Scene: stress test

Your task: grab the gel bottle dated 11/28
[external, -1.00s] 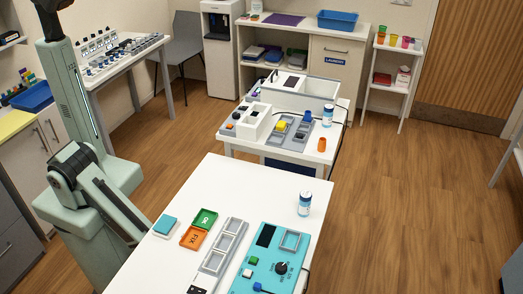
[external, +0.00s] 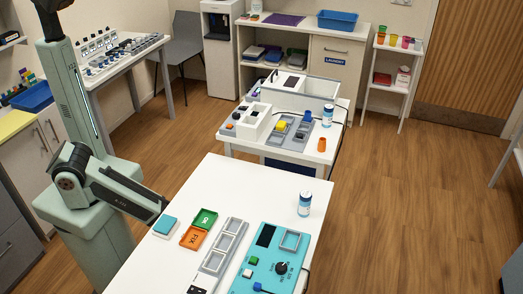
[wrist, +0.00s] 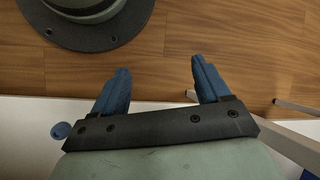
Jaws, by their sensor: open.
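A white bottle with a blue label (external: 304,203) stands upright on the near white table. A similar white and blue bottle (external: 327,116) stands on the right side of the farther table. The dates on both are too small to read, so I cannot tell which is 11/28. My gripper (wrist: 158,88) shows two blue fingers spread wide with nothing between them in the wrist view. Below them is floor; no bottle is clearly seen there. In the external view my arm is left of the near table, and the fingers cannot be made out.
The near table also holds a teal panel (external: 259,276), a grey tray (external: 219,262), a green tray (external: 205,218) and an orange tray (external: 193,238). An orange cup (external: 321,144) stands near the farther bottle.

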